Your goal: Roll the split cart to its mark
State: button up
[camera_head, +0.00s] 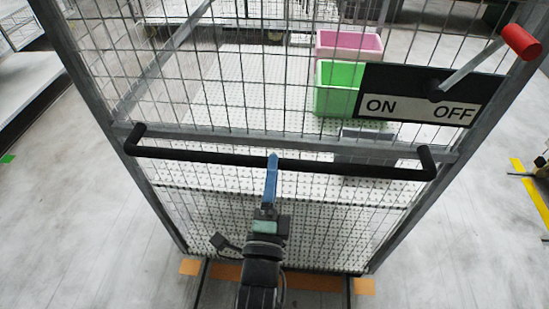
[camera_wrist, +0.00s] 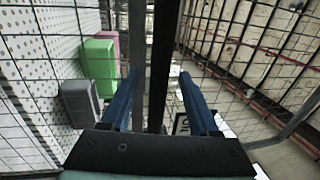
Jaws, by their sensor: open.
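The split cart is a tall wire-mesh cage with a grey frame (camera_head: 105,110), standing upright in front of me. A black handle bar (camera_head: 345,167) runs across its near side; it also shows in the wrist view (camera_wrist: 163,50). My gripper (camera_head: 271,165) is at the middle of the bar. In the wrist view my gripper's blue fingers (camera_wrist: 160,98) are apart, one on each side of the bar, with visible gaps. Orange floor tape (camera_head: 363,286) shows at the cart's near bottom edge; I cannot tell whether it is the cart's mark.
Inside the mesh are a pink bin (camera_head: 348,44), a green bin (camera_head: 337,88) and a grey box (camera_head: 365,137). An ON/OFF plate (camera_head: 410,95) with a red-ended lever (camera_head: 520,42) is at the upper right. A yellow line (camera_head: 531,195) marks the floor at right.

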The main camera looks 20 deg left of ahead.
jog(key=shift+p+x, duration=0.3)
jog(key=shift+x, duration=1.15)
grip_shut()
dwell(0.4)
